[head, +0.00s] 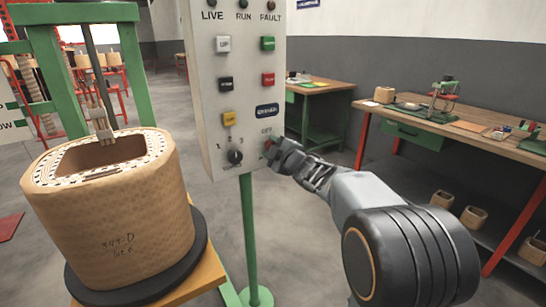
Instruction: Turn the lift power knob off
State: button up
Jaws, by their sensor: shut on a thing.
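The lift control panel (238,60) is a pale upright box on a green post. My gripper (270,148) is at the panel's lower right, its fingertips against the face just below a small "OFF" label. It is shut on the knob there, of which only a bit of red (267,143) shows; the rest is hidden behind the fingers. I cannot tell which way the knob points. A black selector knob (235,156) sits to the left, apart from my gripper.
A large tan coil (120,225) stands on a round dark base left of the panel, with a hoist hook over it. Workbenches (470,145) with tools and small coils stand at the right. Grey floor lies open between the panel post and the benches.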

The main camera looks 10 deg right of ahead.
jog(key=n+b, duration=0.3)
jog(key=n, duration=0.2)
jog(key=shift+n+b, duration=0.4)
dwell(0.4)
jog(key=o, duration=0.9)
jog(key=p+v, duration=0.2)
jog(key=v, duration=1.1)
jog(key=shift+s, duration=0.35)
jog(key=shift+d+r, duration=0.1)
jog(key=shift+d, duration=0.05)
